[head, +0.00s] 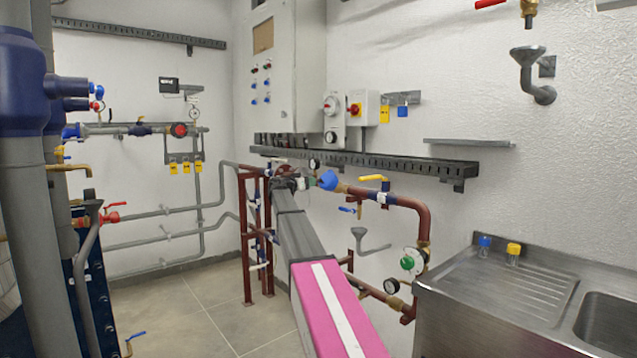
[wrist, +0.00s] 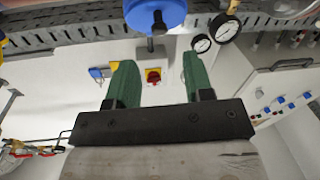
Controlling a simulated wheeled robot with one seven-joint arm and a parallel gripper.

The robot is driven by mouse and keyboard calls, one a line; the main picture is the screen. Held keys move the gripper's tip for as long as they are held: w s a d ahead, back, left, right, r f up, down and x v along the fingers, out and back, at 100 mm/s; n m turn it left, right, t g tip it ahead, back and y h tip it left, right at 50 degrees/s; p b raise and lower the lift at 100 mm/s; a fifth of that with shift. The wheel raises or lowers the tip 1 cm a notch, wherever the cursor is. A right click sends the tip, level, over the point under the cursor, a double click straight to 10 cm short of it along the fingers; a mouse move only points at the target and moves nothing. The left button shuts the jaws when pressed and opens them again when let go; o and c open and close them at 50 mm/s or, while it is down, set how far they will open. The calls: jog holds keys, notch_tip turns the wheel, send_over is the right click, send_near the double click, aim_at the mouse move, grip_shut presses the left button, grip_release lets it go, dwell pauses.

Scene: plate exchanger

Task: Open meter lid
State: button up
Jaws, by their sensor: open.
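The blue meter lid (head: 328,181) sits on the pipework by the right wall, just right of my gripper (head: 309,182) in the head view. In the wrist view a round blue part, which looks like this lid (wrist: 154,14), is at the top edge, partly cut off. My gripper (wrist: 157,72) has two green fingers set wide apart with nothing between them. The blue part lies beyond the fingertips in that picture, with no contact visible. I cannot tell whether the lid is shut on its meter; the meter face is not visible.
A red-brown pipe (head: 410,208) with a yellow-handled valve (head: 375,179) runs right of the lid. A dark cable tray (head: 370,162) and a grey cabinet (head: 290,70) are on the wall above. A steel sink (head: 525,300) stands at the right. The floor (head: 190,310) at left is clear.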

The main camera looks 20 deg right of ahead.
aim_at(320, 180)
jog(key=x, duration=0.7)
jog(key=shift+d, duration=0.15)
jog(key=shift+c, duration=0.3)
grip_shut()
